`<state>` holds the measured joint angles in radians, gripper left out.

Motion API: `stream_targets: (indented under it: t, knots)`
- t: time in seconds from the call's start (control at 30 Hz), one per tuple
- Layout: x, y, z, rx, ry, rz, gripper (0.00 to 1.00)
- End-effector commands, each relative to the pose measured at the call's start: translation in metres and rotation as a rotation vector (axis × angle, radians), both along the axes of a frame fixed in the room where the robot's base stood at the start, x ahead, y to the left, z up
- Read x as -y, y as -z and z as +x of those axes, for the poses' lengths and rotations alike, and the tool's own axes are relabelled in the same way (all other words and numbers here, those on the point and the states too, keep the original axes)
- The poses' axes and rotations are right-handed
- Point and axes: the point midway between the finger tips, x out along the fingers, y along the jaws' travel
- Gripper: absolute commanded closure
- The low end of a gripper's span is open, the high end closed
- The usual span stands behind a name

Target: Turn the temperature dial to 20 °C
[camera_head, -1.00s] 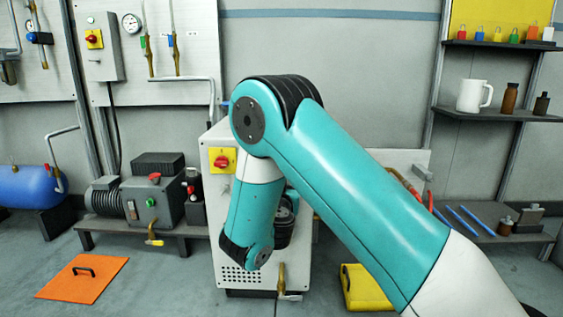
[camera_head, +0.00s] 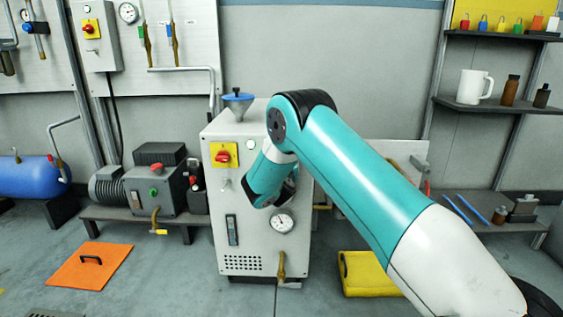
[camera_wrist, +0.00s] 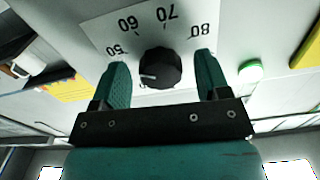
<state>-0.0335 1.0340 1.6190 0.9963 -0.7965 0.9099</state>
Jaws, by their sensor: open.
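The temperature dial's black round knob (camera_wrist: 160,69) shows in the wrist view on a pale scale plate (camera_wrist: 110,22). The figures 50, 60, 70 and 80 on the plate appear upside down. A white mark on the knob points left in that view, below the 50; the 20 is not visible. My gripper (camera_wrist: 158,62) is open, with one green finger on each side of the knob and a visible gap to both. In the head view, my arm covers the dial on the white cabinet (camera_head: 259,246).
The cabinet front also carries a red-and-yellow switch (camera_head: 224,155), a round gauge (camera_head: 281,222) and a brass tap (camera_head: 282,266). A green button (camera_wrist: 250,72) lies right of the fingers. A yellow case (camera_head: 367,275) sits on the floor.

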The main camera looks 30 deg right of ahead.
Motion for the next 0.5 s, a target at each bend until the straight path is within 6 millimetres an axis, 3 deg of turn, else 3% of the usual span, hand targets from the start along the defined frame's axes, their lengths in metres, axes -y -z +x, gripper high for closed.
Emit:
stream_targets:
  t: [0.23, 0.43, 0.5]
  knots:
    - [0.0003, -0.0001, 0.0004, 0.000, 0.000, 0.000, 0.33]
    - [0.0001, -0.0002, 0.0003, 0.000, 0.000, 0.000, 0.79]
    - [0.0001, -0.0003, 0.0003, 0.000, 0.000, 0.000, 0.80]
